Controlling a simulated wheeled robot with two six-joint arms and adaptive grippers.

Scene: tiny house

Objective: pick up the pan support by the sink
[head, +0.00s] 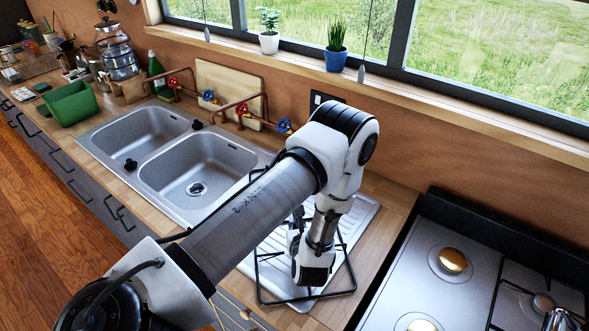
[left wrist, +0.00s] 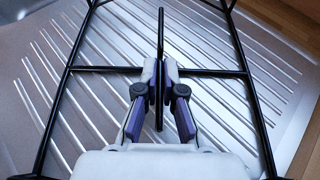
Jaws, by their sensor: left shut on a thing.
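The pan support is a black wire frame on the ribbed metal drainboard, to the right of the sink (head: 197,187). In the head view the pan support (head: 354,273) is partly hidden behind my left arm. In the left wrist view the pan support (left wrist: 215,73) fills much of the picture, over the drainboard (left wrist: 105,115). My left gripper (head: 310,262) points down at the frame. In the left wrist view my left gripper (left wrist: 160,85) has its fingers closed on either side of a middle bar of the frame. My right gripper is not in view.
A stove (head: 470,262) with brass burner caps stands to the right. Pipes and taps (head: 262,113) rise behind the sink, with a cutting board (head: 222,82) against the wall. A green bin (head: 70,103) stands on the counter at left. Plants stand on the windowsill (head: 440,90).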

